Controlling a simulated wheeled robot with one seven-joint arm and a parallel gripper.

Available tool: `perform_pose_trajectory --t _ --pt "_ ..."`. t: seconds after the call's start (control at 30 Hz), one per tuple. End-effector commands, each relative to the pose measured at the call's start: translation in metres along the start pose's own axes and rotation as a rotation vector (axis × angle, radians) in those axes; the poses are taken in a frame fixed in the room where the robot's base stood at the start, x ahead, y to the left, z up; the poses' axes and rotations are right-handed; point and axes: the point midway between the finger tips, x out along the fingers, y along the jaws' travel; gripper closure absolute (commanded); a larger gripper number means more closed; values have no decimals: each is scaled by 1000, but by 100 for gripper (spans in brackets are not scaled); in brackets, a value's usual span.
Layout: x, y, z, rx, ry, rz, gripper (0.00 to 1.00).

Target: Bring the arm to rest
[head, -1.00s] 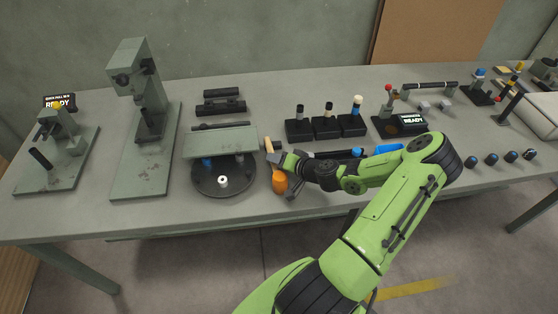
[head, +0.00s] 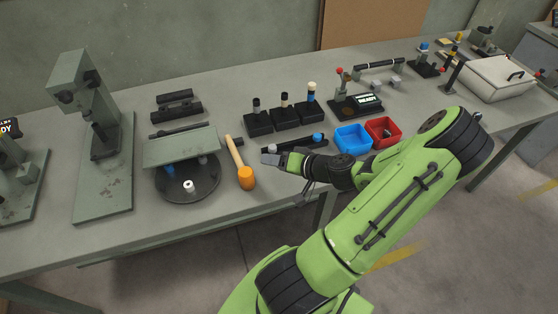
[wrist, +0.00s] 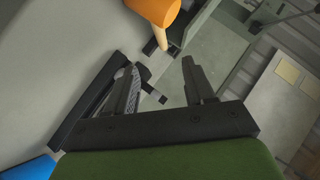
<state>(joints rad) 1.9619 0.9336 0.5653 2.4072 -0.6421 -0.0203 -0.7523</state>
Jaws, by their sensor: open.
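My green arm (head: 375,215) reaches over the front of the workbench. My gripper (head: 268,155) points left and is open, with nothing seen between its fingers. It is just right of an orange-headed mallet (head: 246,178) with a wooden handle, which lies on the bench. A gap shows between gripper and mallet. In the wrist view the two fingers (wrist: 160,70) are spread apart, and the mallet's orange head (wrist: 153,10) is beyond them at the top.
A round dark base with a tilted plate (head: 180,148) stands left of the mallet. Black blocks with pegs (head: 285,120) stand behind my gripper. A blue bin (head: 352,140) and a red bin (head: 397,128) sit close behind my forearm. The floor in front is clear.

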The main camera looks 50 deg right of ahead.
Motion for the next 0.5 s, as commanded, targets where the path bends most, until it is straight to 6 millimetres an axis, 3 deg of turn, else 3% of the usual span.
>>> perform_pose_trajectory --t 0.13,0.5 --pt "-11 -1 0 -1 0 -1 46" --pt "-7 -6 4 -20 -36 2 46"
